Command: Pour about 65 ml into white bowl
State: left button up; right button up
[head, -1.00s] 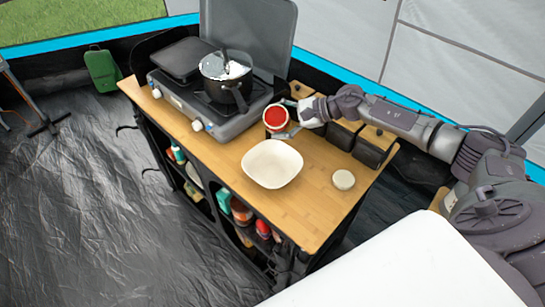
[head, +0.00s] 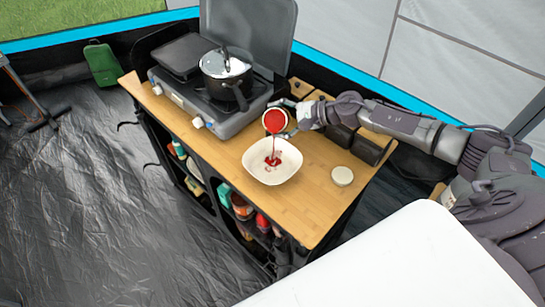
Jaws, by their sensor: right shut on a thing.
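The white bowl (head: 258,169) stands on the wooden counter in front of the stove. My right gripper (head: 290,116) is shut on a round container (head: 287,131) of red liquid and holds it above the far rim of the bowl. The container is tilted toward the bowl, its mouth showing red. A thin red stream (head: 273,147) falls from it into the bowl, where a small red patch (head: 272,162) lies on the bottom. The fingers are partly hidden by the container. My left gripper is not in the picture.
A camping stove (head: 212,122) with a black pot (head: 228,80) stands at the back left of the counter (head: 310,205). A small round white lid-like disc (head: 342,176) lies right of the bowl. Dark boxes (head: 369,148) with wooden tops stand behind the arm.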

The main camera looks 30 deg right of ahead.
aim_at(287, 114)
jog(key=shift+s+a+r+n+t+p, duration=0.15)
jog(key=shift+s+r+p, duration=0.1)
jog(key=shift+r+p, duration=0.2)
jog(key=shift+s+a+r+n+t+p, duration=0.1)
jog(key=shift+s+r+n+t+p, duration=0.15)
jog(key=shift+r, duration=0.25)
jog(key=shift+r+p, duration=0.5)
jog(key=shift+f+n+h, duration=0.1)
jog(key=shift+n+h, duration=0.2)
dwell(0.4)
jog(key=shift+w+d, duration=0.15)
jog(key=shift+w, duration=0.15)
